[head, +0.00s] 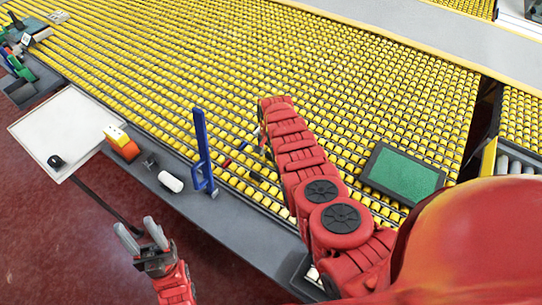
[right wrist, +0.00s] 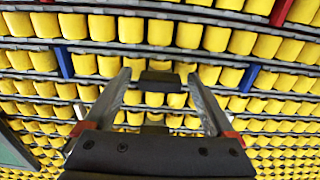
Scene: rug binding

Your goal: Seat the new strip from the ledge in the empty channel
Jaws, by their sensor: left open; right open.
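My left gripper (head: 143,238) is open and empty in the head view, over the floor in front of the ledge (head: 235,215). My right gripper (head: 262,138) is mostly hidden behind its own arm, over the yellow rollers. In the right wrist view its open fingers (right wrist: 159,77) point at the rollers, with a small dark block showing between them; I cannot tell whether that block is separate. Short blue strips (right wrist: 248,78) and red strips (right wrist: 280,12) lie among the rollers, outside the fingers. I cannot pick out the new strip or the empty channel with certainty.
On the ledge are a tall blue frame (head: 203,150), a white roll (head: 171,181) and an orange block (head: 123,146). A white tray (head: 65,115) with a small black object is at left. A dark-edged green panel (head: 405,175) lies on the rollers (head: 330,60) right of my right arm.

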